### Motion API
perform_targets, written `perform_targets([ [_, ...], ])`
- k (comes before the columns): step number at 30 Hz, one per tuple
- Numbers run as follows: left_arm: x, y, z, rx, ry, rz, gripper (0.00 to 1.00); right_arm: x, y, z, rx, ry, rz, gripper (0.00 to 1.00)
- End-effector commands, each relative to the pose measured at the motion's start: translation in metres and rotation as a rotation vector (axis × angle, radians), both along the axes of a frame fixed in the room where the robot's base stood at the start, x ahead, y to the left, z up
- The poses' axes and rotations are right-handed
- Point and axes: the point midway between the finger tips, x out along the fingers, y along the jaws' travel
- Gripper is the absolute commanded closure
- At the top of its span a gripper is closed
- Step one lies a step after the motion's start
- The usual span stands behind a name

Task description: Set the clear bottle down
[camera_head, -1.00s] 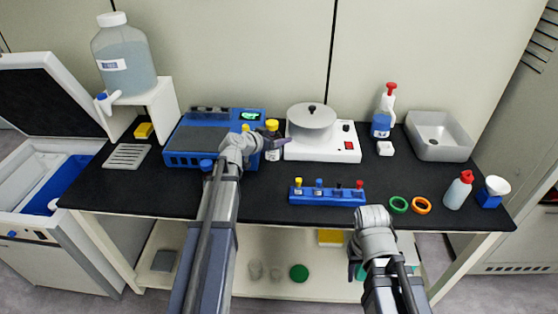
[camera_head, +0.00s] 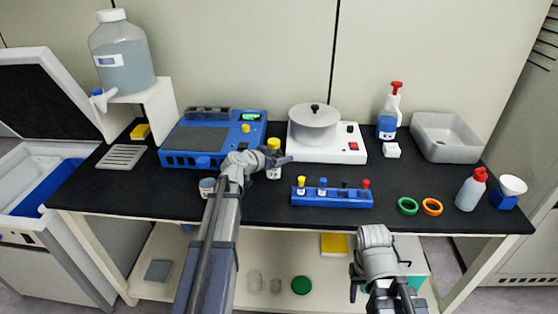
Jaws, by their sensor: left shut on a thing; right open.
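A small bottle with a yellow cap and a pale label (camera_head: 273,170) is at the middle of the black bench, between the blue device and the white hot plate. I take it for the clear bottle. My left gripper (camera_head: 280,160) is shut on it, with dark fingers across its upper part. The bottle looks upright. Its base is near the bench surface, but I cannot tell whether it touches. My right gripper (camera_head: 357,282) is open and empty, low in front of the bench edge.
Behind are the blue device (camera_head: 195,143) and the white hot plate (camera_head: 335,153). A blue tube rack (camera_head: 335,199) stands to the right, with green (camera_head: 407,206) and orange rings (camera_head: 432,207) beyond. Bench in front of the bottle is clear.

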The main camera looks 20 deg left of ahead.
Motion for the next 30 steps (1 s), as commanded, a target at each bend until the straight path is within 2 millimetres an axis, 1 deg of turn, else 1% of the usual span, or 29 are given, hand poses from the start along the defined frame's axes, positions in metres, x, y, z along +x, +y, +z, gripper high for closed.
perform_targets([
  [4,0.0,0.0,0.002,0.0,0.0,0.0,0.9,0.0,0.0,0.002,0.0,0.0,0.0,0.5],
  [8,0.0,0.0,-0.002,0.0,0.0,0.0,0.9,0.0,0.0,-0.002,0.0,0.0,0.0,0.5],
  [9,0.0,0.0,-0.002,0.0,0.0,0.0,0.23,0.0,0.0,-0.003,0.0,0.0,0.0,0.5],
  [15,0.0,0.0,-0.001,0.0,0.0,0.0,0.01,0.0,0.0,-0.001,0.0,0.0,0.0,0.5],
  [22,0.0,0.0,-0.001,0.0,0.0,0.0,0.0,0.0,0.0,-0.001,0.0,0.0,0.0,0.5],
  [25,0.0,0.0,0.004,0.0,0.0,0.0,0.0,0.0,0.0,0.004,0.0,0.0,0.0,0.5],
  [30,-0.028,0.007,0.016,-0.001,0.0,0.003,0.0,0.0,0.0,0.016,0.0,0.0,0.0,0.5],
])
